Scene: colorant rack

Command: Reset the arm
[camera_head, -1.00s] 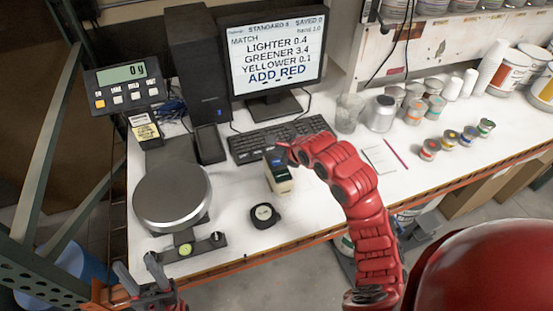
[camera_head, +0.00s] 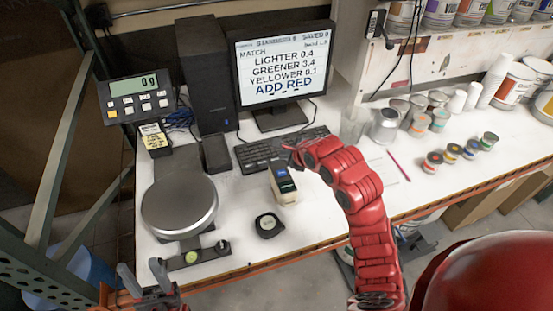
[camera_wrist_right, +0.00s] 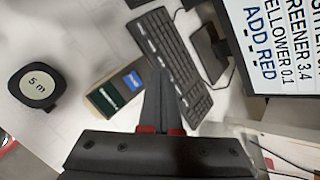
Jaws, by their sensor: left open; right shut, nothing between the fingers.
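My right arm is red and reaches in from the lower right in the head view. Its gripper (camera_head: 291,148) is above the bench near the keyboard's lower edge. In the right wrist view the right gripper (camera_wrist_right: 161,80) is shut and empty, its dark fingers together. My left gripper (camera_head: 145,278) is open and empty at the lower left, in front of the bench edge.
A round scale (camera_head: 180,205) stands on the left with its display (camera_head: 140,97) behind. A tape measure (camera_head: 268,225), keyboard (camera_head: 255,153), monitor (camera_head: 283,60), metal can (camera_head: 385,125) and several small paint pots (camera_head: 451,153) share the white bench. The bench front centre is clear.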

